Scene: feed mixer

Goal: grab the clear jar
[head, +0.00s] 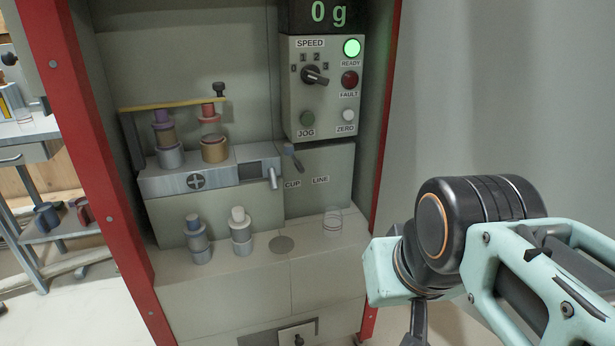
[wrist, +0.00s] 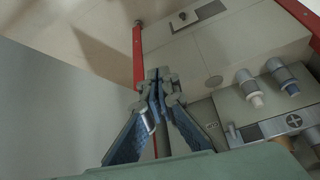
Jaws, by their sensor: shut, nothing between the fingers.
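The clear jar (head: 332,222) is a small see-through cup. It stands upright on the right part of the pale shelf, below the LINE label, in the head view. I cannot make it out in the wrist view, where my fingers cover part of the shelf. My gripper (wrist: 157,78) is shut with nothing in its fingers. In the head view my arm is at the right, outside the red-framed cabinet, and the fingers are mostly out of frame. My gripper is apart from the jar.
Two capped cylinders (head: 197,240) (head: 241,232) stand left of a grey disc (head: 281,245) on the shelf. A dispenser (head: 212,178) with two more containers and a spout is above. A control box (head: 322,88) hangs above the jar. The red post (head: 382,130) stands right of it.

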